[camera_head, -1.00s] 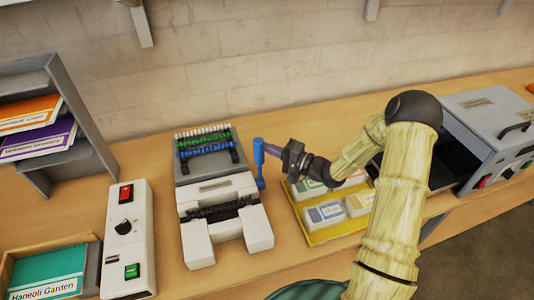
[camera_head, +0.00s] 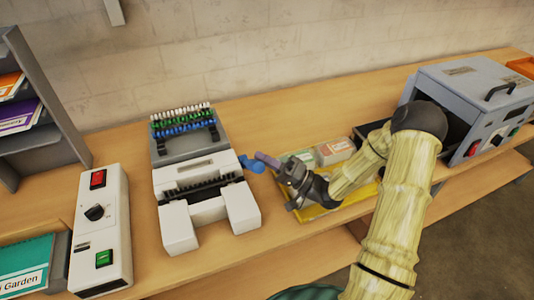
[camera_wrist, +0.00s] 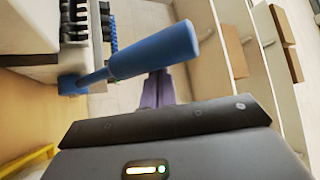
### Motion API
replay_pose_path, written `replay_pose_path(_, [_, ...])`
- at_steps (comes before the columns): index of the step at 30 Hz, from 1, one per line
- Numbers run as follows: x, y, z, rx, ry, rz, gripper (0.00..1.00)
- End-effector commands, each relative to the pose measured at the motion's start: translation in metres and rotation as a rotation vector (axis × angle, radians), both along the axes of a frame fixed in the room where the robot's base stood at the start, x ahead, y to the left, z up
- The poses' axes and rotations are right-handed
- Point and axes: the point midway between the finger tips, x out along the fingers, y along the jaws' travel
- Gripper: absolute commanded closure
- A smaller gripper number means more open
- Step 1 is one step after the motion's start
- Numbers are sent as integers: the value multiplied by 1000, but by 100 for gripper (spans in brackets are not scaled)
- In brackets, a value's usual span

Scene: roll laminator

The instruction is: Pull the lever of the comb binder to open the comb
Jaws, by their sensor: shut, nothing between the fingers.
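The comb binder (camera_head: 207,168) is a white and grey machine on the table, left of centre in the head view. Its blue lever (camera_head: 251,164) is at its right side, tilted forward and foreshortened. In the wrist view the lever (camera_wrist: 150,55) is a thick blue handle on a thinner rod, crossing in front of the fingers. A black comb (camera_head: 205,187) sits across the binder. My gripper (camera_head: 261,157) has purple fingers, shut and empty, right by the lever handle. In the wrist view the fingers (camera_wrist: 158,88) show partly behind the handle; I cannot tell whether they touch.
A yellow tray (camera_head: 318,212) with boxes lies under and beside my gripper. A grey laminator (camera_head: 470,100) stands at the right. A white switch panel (camera_head: 100,230), a teal booklet (camera_head: 25,265) and a grey shelf (camera_head: 55,115) are at the left.

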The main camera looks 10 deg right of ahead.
Motion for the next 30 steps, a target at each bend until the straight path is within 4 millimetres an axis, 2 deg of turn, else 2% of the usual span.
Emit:
replay_pose_path(6, [-4,-5,-7,-2,3,-6,100])
replay_pose_path(22, [-6,-7,-12,-6,10,-6,100])
replay_pose_path(26, [-8,-15,-17,-3,8,-9,100])
replay_pose_path(30, [-17,-34,-16,-3,5,-12,100])
